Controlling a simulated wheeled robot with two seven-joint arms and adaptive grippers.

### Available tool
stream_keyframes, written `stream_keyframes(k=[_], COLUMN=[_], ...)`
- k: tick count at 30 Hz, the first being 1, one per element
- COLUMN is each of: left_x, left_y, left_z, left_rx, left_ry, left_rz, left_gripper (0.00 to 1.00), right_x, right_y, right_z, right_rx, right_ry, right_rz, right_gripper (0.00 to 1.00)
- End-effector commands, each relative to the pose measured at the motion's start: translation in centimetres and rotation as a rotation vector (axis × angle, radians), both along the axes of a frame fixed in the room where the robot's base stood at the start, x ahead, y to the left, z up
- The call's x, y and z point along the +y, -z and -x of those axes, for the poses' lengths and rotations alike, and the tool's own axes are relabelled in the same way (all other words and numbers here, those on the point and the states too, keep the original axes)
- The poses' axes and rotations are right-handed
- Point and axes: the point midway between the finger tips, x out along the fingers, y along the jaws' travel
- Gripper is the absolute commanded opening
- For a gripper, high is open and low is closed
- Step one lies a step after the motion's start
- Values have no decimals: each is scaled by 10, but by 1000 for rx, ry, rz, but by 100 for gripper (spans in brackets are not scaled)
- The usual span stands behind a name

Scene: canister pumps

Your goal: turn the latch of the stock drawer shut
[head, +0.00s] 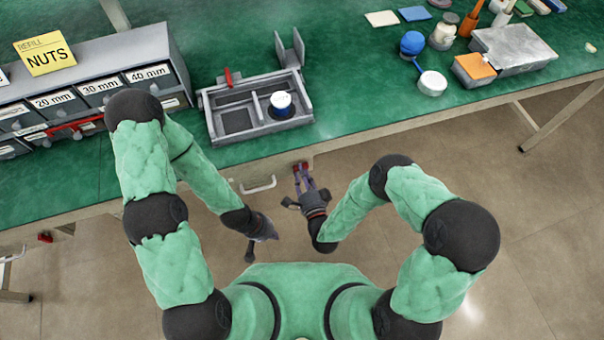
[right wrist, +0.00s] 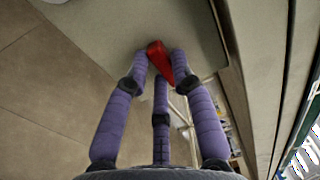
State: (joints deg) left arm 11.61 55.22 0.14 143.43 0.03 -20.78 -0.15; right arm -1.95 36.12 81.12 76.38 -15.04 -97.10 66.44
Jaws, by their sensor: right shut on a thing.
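The stock drawer sits under the front edge of the bench, with a pale pull handle (head: 259,186) on its front. Its red latch (head: 301,167) is to the right of that handle, and it also shows in the right wrist view (right wrist: 158,60). My right gripper (head: 302,178) is shut on the latch, its purple fingers on either side of the red lever. The fingers cover part of the latch. My left gripper (head: 262,240) hangs low in front of the bench, apart from the drawer; its fingers are too small to read.
On the green bench (head: 350,95) stand a grey tray (head: 212,120) with a white-and-blue pump top (head: 281,102) and a labelled drawer cabinet (head: 85,62). Another red latch (head: 45,237) shows under the bench at far left. The floor to the right is clear.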

Motion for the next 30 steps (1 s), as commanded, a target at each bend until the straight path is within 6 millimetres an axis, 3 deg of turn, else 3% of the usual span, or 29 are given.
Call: stream_keyframes(k=[7,8,10,30], left_x=[0,0,0,0], left_y=[0,0,0,0], left_z=[0,0,0,0], left_rx=[0,0,0,0], left_ry=[0,0,0,0], left_rz=[0,0,0,0], left_gripper=[0,0,0,0], right_x=[1,1,1,0], right_y=[0,0,0,0], right_z=[0,0,0,0], right_rx=[0,1,1,8], right_ry=[-3,-3,-3,-1], right_rz=[2,1,1,-22], right_gripper=[0,28,48,49])
